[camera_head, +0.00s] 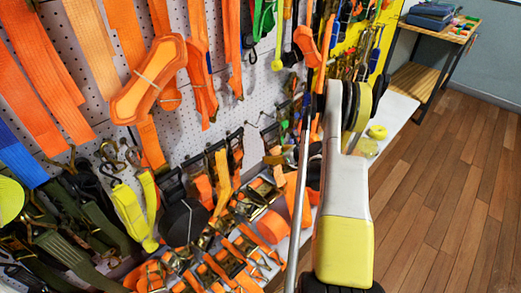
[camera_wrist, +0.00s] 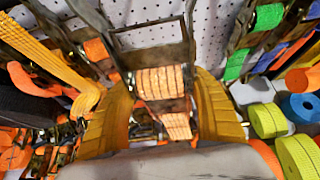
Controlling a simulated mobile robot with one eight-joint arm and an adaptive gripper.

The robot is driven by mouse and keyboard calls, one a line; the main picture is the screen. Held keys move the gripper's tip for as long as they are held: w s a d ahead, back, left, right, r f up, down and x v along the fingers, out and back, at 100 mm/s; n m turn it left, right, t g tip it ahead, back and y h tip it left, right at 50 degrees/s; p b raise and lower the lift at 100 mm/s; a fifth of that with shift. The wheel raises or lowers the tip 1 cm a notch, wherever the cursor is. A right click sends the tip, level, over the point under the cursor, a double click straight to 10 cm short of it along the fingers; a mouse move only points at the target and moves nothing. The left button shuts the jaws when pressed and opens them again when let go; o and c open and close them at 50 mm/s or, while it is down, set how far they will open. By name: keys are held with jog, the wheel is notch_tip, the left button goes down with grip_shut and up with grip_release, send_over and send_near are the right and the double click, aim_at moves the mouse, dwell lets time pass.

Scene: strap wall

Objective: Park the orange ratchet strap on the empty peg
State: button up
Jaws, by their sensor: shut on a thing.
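In the wrist view my gripper (camera_wrist: 163,108) has its two yellow fingers on either side of an orange ratchet strap (camera_wrist: 160,82). The strap is a webbing roll in a dark metal ratchet frame, and the frame reaches up toward the pegboard. The fingers are closed on it. In the head view my own arm hides the gripper and the held strap. White pegboard (camera_wrist: 150,37) shows beyond the ratchet frame. I cannot make out for certain which peg is empty.
Orange straps (camera_head: 147,80) hang on the left of the pegboard (camera_head: 100,12). Several ratchet straps crowd the lower wall. Green rolls (camera_wrist: 268,120) and a blue roll (camera_wrist: 300,107) lie at the right. A wooden-topped bench (camera_head: 440,28) stands at the back right. The wood floor (camera_head: 450,190) is clear.

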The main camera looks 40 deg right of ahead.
jog(key=shift+w+a, duration=0.15)
jog(key=shift+w, duration=0.4)
jog(key=w+f, duration=0.2)
jog(key=w, duration=0.6)
jog(key=shift+w+a, duration=0.25)
jog(key=shift+a, duration=0.05)
dwell(0.5)
dwell(0.7)
jog(key=o, duration=1.5)
